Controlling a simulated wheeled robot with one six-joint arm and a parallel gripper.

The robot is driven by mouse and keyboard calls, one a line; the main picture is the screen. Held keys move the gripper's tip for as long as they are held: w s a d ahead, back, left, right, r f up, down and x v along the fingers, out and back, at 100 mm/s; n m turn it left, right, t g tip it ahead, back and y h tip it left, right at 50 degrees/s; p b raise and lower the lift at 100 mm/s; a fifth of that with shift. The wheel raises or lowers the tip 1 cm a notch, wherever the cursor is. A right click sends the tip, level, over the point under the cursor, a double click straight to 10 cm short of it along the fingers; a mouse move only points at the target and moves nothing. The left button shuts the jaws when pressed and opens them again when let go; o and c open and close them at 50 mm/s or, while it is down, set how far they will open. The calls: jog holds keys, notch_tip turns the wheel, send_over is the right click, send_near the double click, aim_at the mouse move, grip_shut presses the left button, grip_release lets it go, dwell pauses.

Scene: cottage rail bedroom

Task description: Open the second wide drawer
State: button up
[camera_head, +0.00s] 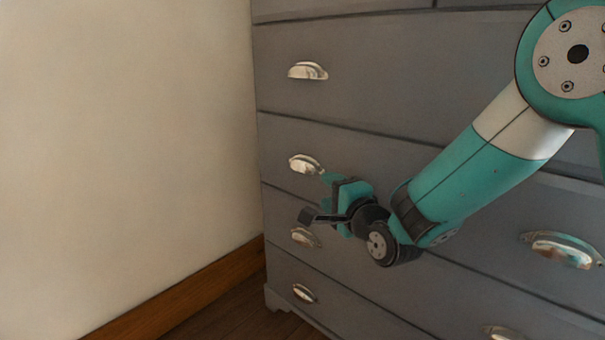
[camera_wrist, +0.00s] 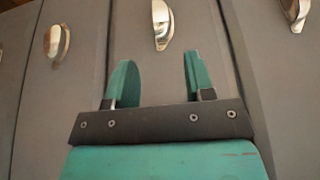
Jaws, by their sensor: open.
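The second wide drawer (camera_head: 420,185) is a grey front in a tall dresser, closed flush. Its left cup handle (camera_head: 305,163) is shiny metal, and its right handle (camera_head: 562,248) shows past my forearm. My gripper (camera_head: 330,178) has its teal fingertips just right of and below the left handle. In the wrist view, my gripper (camera_wrist: 157,72) is open and empty, with two teal fingers apart. A metal handle (camera_wrist: 162,22) lies ahead, lined up between the fingers and beyond their tips. I cannot tell how large the gap is. My arm hides part of the drawer front.
The first wide drawer above (camera_head: 400,75) and the lower drawers are closed, with similar handles, such as the third drawer's handle (camera_head: 305,237) below my gripper. A cream wall (camera_head: 130,140) with a wooden baseboard (camera_head: 190,298) stands left. Dark floor (camera_head: 235,315) is clear there.

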aim_at(301, 168)
jog(key=b+x, duration=0.2)
jog(key=x, duration=1.1)
jog(key=shift+w+b, duration=0.15)
jog(key=shift+b, duration=0.25)
jog(key=shift+c, duration=0.5)
